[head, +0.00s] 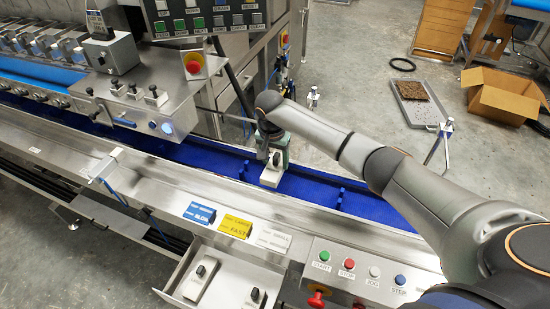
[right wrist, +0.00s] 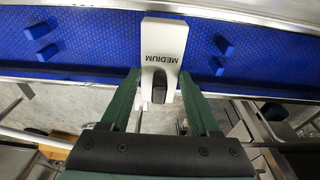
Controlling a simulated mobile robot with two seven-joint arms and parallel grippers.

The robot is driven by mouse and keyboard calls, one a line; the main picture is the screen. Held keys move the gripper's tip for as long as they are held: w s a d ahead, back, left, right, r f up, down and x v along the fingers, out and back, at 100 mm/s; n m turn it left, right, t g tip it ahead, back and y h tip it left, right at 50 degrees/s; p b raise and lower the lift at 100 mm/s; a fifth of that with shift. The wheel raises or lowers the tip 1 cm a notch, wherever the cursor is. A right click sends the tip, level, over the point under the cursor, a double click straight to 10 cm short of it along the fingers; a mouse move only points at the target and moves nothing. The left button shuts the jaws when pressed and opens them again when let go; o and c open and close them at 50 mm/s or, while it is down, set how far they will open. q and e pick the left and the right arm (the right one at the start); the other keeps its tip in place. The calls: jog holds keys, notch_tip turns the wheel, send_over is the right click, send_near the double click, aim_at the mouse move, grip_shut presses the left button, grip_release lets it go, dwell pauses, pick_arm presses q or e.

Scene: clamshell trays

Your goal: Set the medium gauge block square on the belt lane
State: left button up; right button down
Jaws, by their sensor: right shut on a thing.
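The medium gauge block (head: 271,177) is white, with a black knob. In the right wrist view the block (right wrist: 163,40) reads MEDIUM and lies roughly straight across the lane. My right gripper (head: 277,152) is shut on it; the green fingers (right wrist: 160,85) sit on either side of its near part. The blue belt lane (head: 330,190) lies under the block, and the belt (right wrist: 100,40) shows on both sides of it. I cannot tell whether the block touches the belt. My left gripper is not in view.
Blue cleats (right wrist: 225,48) stand on the belt beside the block. Metal rails edge the lane. An open drawer (head: 225,287) at the front holds two white blocks with black knobs. Blue, yellow and white label plates (head: 236,226) and a button panel (head: 360,270) lie on the front ledge.

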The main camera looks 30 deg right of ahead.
aim_at(272, 171)
jog(key=shift+f, duration=0.35)
jog(key=shift+c, duration=0.6)
grip_release()
notch_tip(272, 171, up, 13)
jog(key=s+a, duration=0.1)
jog(key=shift+a+p, duration=0.25)
jog(key=shift+p, duration=0.1)
jog(key=shift+s, duration=0.1)
